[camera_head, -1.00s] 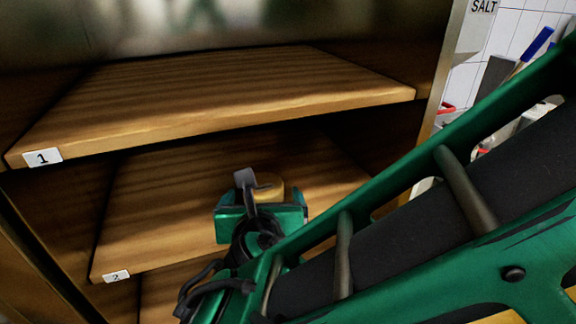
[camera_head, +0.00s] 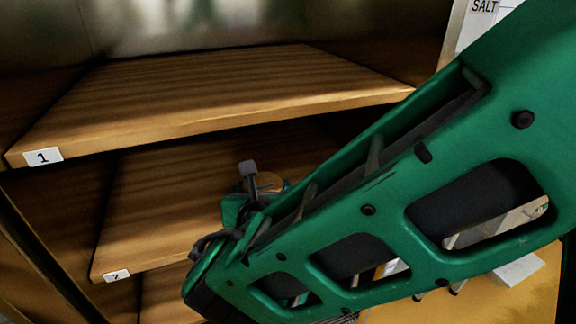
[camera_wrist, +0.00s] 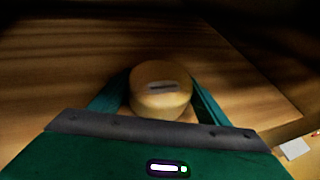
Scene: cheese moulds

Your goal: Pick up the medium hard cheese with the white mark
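A pale yellow round cheese (camera_wrist: 160,98) stands on a wooden shelf in the wrist view, with a small dark greyish bar mark on its top. No white mark is clear in this dim light. The green fingers of my gripper (camera_wrist: 161,82) lie on either side of the cheese. They look open, with a narrow gap near its lower sides; contact near the tips is hard to judge. In the head view my arm hides most of the gripper and cheese; only a bit of the yellow-orange top (camera_head: 271,182) shows above shelf 2 (camera_head: 150,215).
Shelf 1 (camera_head: 210,95) is bare and hangs above the shelf where my gripper is. Its front edge carries a label "1" (camera_head: 43,157); the lower shelf has a label "2" (camera_head: 117,276). The left part of shelf 2 is clear.

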